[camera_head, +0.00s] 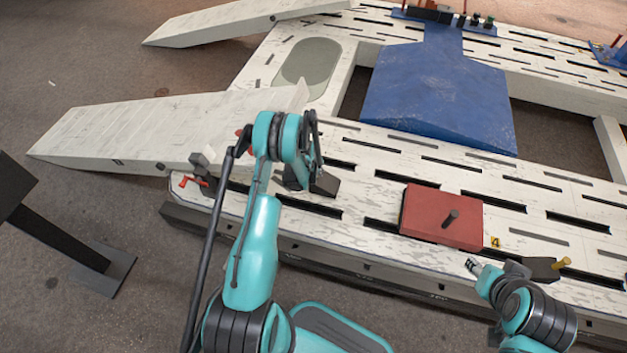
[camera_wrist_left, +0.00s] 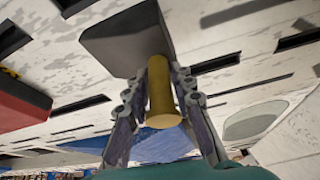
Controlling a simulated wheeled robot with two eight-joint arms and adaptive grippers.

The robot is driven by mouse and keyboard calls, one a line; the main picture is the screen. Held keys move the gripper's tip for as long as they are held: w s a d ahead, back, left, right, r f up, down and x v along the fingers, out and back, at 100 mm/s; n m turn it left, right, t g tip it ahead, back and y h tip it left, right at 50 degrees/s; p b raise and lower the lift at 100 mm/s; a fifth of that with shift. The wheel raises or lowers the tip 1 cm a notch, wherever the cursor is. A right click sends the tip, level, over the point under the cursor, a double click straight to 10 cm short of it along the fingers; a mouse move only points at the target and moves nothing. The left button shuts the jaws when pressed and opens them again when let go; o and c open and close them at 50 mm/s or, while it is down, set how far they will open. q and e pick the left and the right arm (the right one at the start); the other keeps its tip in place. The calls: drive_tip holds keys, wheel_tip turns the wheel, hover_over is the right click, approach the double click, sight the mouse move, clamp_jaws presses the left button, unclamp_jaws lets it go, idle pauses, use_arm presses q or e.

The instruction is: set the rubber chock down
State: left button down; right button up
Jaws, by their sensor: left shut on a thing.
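A dark wedge-shaped rubber chock (camera_head: 325,185) is at my left gripper (camera_head: 303,178), over the near rail of the white slotted bench (camera_head: 365,150). In the left wrist view the dark chock (camera_wrist_left: 125,40) has a yellow handle (camera_wrist_left: 160,92), and the fingers of my left gripper (camera_wrist_left: 165,110) are shut on that handle. I cannot tell whether the chock touches the bench. A second dark chock (camera_head: 538,268) with a yellow handle (camera_head: 564,262) sits at the near bench edge. My right gripper (camera_head: 474,266) is left of it, apart from it; its finger opening is unclear.
A red block (camera_head: 440,215) with a dark knob sits on the near rail, right of my left gripper. A yellow tag (camera_head: 495,242) marked 4 is beside it. White ramps (camera_head: 150,125) meet the bench's left end. A blue plate (camera_head: 440,95) spans the middle.

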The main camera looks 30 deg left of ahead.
use_arm(q)
drive_tip(key=shift+s+a+f, duration=0.2)
drive_tip(key=shift+a+f, duration=0.15)
drive_tip(key=shift+a, duration=0.15)
wheel_tip(320, 180, down, 4)
drive_tip(key=shift+f+b, duration=0.1)
drive_tip(key=shift+b, duration=1)
drive_tip(key=shift+r, duration=0.2)
drive_tip(key=shift+f, duration=0.1)
drive_tip(key=c, duration=1.3)
unclamp_jaws()
